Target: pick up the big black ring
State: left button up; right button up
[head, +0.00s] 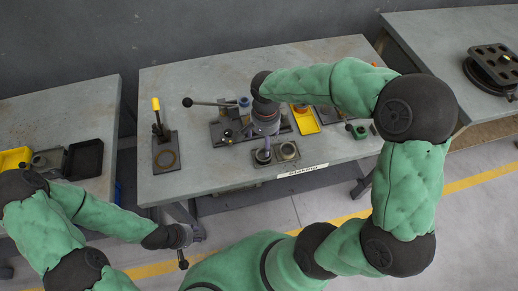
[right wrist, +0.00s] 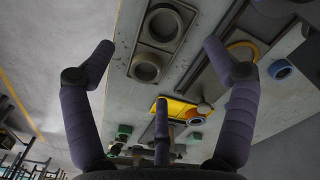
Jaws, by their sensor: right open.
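A grey holder (head: 277,172) lies near the front edge of the middle table, with two round dark pieces on it. In the right wrist view, the larger dark ring (right wrist: 162,25) sits at the top and a smaller ring-shaped piece (right wrist: 146,67) lies below it. The larger looks like the big black ring. My right gripper (right wrist: 160,48) is open and empty, its purple fingers spread on either side above the holder. In the head view the right gripper (head: 264,140) partly covers the holder's left part. My left gripper (head: 184,247) hangs in front of the table; its jaws are unclear.
A press-like fixture (head: 222,132) stands behind the holder. A yellow tray (head: 306,121) and a green part (head: 357,131) lie to the right. A blue ring (head: 244,102) lies at the back. A yellow-handled tool (head: 157,112) stands left. The table's front left is clear.

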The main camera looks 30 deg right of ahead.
jog(key=b, duration=0.2)
send_over(264, 158)
jog(key=f, duration=0.5)
jog(key=shift+s+a+f, duration=0.1)
jog(key=shift+s+f, duration=0.15)
jog(key=shift+f, duration=0.05)
jog(key=f, duration=0.1)
jog(key=f+b, duration=0.1)
jog(key=f, duration=0.3)
jog(key=shift+w, duration=0.4)
jog(key=c, duration=1.3)
